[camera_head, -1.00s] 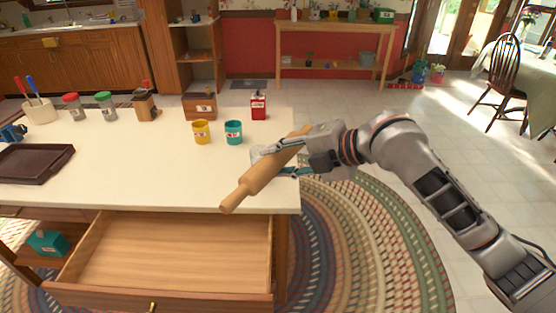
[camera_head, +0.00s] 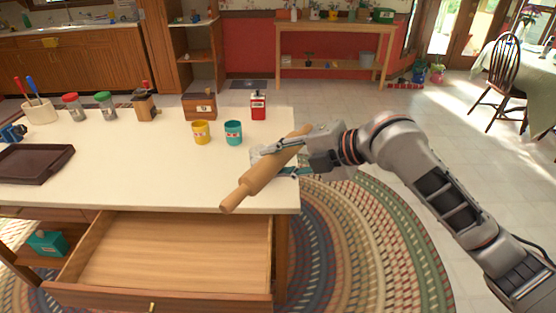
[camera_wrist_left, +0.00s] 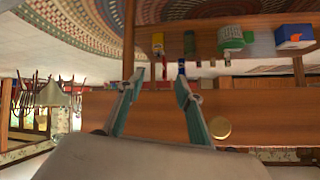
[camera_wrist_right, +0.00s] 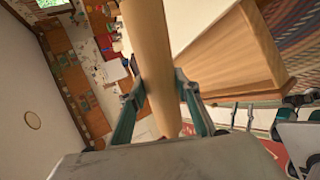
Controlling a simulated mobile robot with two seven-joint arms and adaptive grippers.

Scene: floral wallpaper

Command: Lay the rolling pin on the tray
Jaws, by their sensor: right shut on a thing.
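The wooden rolling pin (camera_head: 258,178) is held at a slant over the right end of the white countertop. My right gripper (camera_head: 283,160) is shut on its barrel; in the right wrist view (camera_wrist_right: 165,105) the pin runs between both fingers. The dark brown tray (camera_head: 34,164) lies on the counter at the far left of the head view, with nothing on it. My left gripper (camera_wrist_left: 158,100) shows only in its own wrist view. Its two fingers stand apart with nothing between them.
A yellow mug (camera_head: 201,132) and a teal mug (camera_head: 233,132) stand on the counter, with a red tin (camera_head: 258,105) behind. Jars and a utensil crock (camera_head: 40,111) line the back left. The counter's middle is clear. A drawer (camera_head: 175,255) is open below the front edge.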

